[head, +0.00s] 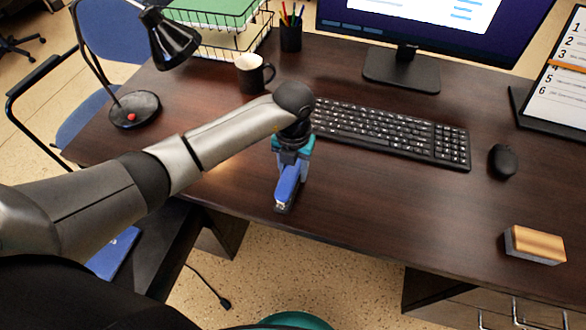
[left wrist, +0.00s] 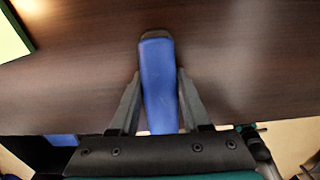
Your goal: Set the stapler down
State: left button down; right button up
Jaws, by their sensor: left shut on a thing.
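The blue stapler (head: 288,185) is held in my left gripper (head: 293,160) at the front edge of the dark wooden desk (head: 390,215), left of centre. In the left wrist view the stapler (left wrist: 161,85) lies lengthwise between the two dark fingers (left wrist: 158,105), which are shut on its sides. Its far end points over the desktop, and its near end is hidden by the gripper body. I cannot tell whether the stapler touches the desk. My right gripper is not in view.
A black keyboard (head: 390,134) lies just right of my left gripper. A mug (head: 250,74), pen cup (head: 291,38) and desk lamp (head: 135,108) stand behind and left. A mouse (head: 502,161) and wooden-topped block (head: 535,245) are at right. Desktop between keyboard and front edge is clear.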

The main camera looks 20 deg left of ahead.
pick_arm(q)
jog(key=shift+c, duration=1.8)
grip_release()
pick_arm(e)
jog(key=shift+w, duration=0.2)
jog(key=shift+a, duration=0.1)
pick_arm(q)
jog(key=shift+r, duration=0.3)
notch_tip(320, 180, up, 11)
jog(key=p, duration=0.3)
jog(key=shift+f, duration=0.1)
jog(key=shift+r, duration=0.4)
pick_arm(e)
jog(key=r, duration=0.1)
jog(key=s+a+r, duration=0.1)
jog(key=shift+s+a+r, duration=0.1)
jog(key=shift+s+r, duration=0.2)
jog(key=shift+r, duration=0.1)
